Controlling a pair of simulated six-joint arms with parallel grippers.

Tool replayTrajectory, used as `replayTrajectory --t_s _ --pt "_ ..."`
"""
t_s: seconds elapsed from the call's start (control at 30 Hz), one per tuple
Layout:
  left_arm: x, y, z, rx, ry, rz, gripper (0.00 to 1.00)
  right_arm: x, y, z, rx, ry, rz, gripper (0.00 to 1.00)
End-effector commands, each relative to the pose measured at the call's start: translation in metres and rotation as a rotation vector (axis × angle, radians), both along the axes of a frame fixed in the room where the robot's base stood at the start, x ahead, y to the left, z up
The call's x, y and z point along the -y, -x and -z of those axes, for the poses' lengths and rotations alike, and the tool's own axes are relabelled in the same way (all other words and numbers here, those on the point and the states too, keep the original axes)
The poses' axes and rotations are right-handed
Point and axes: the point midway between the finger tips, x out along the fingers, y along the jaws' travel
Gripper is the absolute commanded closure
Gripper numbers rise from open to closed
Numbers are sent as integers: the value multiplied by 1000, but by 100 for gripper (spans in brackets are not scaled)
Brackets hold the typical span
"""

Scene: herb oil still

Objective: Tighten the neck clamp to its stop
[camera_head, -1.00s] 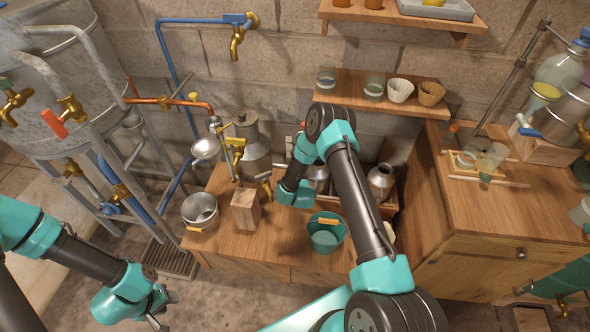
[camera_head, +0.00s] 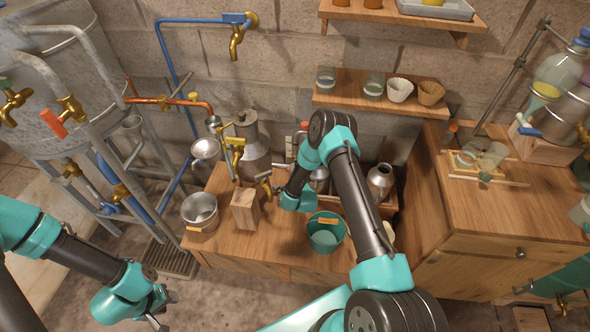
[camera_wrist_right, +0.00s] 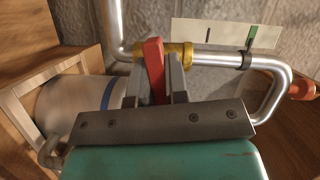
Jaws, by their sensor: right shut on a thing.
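In the right wrist view, a red lever (camera_wrist_right: 153,58) stands at a brass collar (camera_wrist_right: 176,54) around a bright steel pipe (camera_wrist_right: 220,58); this looks like the neck clamp. My right gripper (camera_wrist_right: 160,84) is shut on the red lever, one finger on each side. A pale plate (camera_wrist_right: 228,33) behind the pipe carries a black mark and a green mark. A dark ring (camera_wrist_right: 247,60) sits on the pipe below the green mark. In the head view my right arm hides the right fingers and the lever. My left gripper (camera_head: 163,309) is low at the left, empty, its fingers apart.
A teal bucket (camera_head: 326,240), a wooden block (camera_head: 245,210) and a metal pail (camera_head: 200,212) stand on the low bench. A metal can (camera_head: 380,181) is right of my right forearm. In the wrist view a pale vessel with a blue band (camera_wrist_right: 80,105) is at the left.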

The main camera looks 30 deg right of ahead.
Motion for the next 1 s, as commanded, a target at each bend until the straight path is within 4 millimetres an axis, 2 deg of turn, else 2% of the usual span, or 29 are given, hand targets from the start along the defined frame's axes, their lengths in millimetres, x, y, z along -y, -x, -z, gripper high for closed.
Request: replayTrajectory --t_s 0.2,0.47,0.5,0.77,1.0 --pt "0 0 0 0 0 0 60 0 0 1 106 -147 0 100" --pt "0 0 0 0 0 0 60 0 0 1 119 -163 0 100" --pt "0 0 0 0 0 0 60 0 0 1 119 -163 0 82" --pt "0 0 0 0 0 0 60 0 0 1 117 -162 0 57" --pt "0 0 0 0 0 0 60 0 0 1 117 -162 0 56"
